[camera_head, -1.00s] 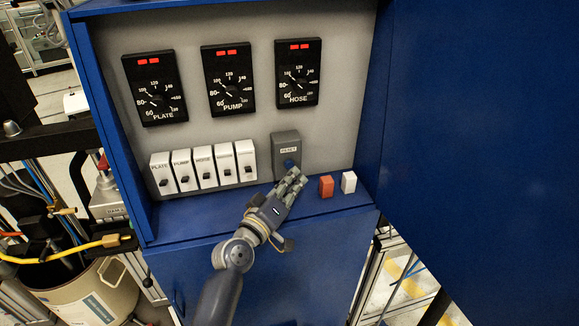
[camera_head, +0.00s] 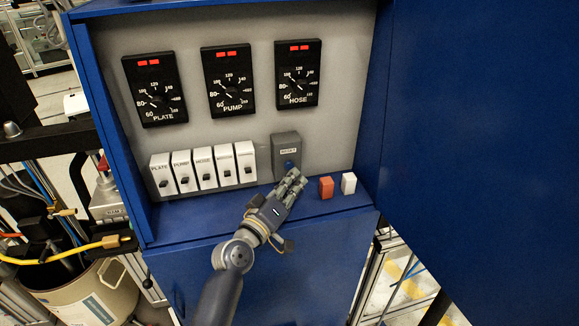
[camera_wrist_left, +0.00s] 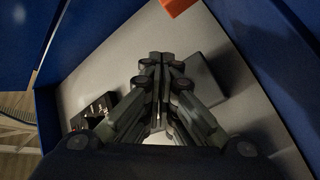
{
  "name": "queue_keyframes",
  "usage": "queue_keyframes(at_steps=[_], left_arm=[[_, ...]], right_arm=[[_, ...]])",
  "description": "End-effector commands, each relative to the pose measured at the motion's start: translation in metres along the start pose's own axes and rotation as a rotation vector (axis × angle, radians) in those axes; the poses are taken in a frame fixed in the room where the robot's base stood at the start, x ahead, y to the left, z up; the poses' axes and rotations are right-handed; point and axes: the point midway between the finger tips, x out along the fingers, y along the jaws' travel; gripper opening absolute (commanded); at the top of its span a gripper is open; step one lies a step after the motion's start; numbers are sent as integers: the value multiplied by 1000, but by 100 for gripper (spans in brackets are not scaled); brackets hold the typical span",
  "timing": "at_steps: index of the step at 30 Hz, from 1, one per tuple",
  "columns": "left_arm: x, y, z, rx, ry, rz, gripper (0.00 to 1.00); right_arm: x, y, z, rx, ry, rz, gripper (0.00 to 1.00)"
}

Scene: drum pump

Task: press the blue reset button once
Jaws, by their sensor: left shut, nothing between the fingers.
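The blue reset button (camera_head: 289,163) is on a grey box (camera_head: 285,144) low on the panel, under a small white label. My left gripper (camera_head: 298,173) is shut and empty, with its fingertips just below and slightly right of the button. I cannot tell whether the fingertips touch the button or are a little apart from it. In the left wrist view, the shut fingers (camera_wrist_left: 160,62) point at the grey box (camera_wrist_left: 205,75), and the button is hidden behind them. My right gripper is not in view.
A row of white switches (camera_head: 204,167) lies left of the grey box. An orange block (camera_head: 326,187) and a white block (camera_head: 348,183) are on the ledge at right. Three black dials (camera_head: 229,81) are above. The blue cabinet door (camera_head: 480,130) stands open at right.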

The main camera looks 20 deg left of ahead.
Motion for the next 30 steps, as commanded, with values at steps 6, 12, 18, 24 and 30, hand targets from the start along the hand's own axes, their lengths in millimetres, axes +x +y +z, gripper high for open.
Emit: queue_keyframes(at_steps=[6,12,18,24,30], left_arm=[[0,0,0,0,0,0,0],[1,0,0,0,0,0,0],[5,-4,-4,1,0,0,0],[6,-4,-4,0,0,0,0],[6,-4,-4,0,0,0,0]], right_arm=[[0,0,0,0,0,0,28],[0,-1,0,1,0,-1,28],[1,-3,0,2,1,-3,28],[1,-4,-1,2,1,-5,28],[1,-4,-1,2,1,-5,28]])
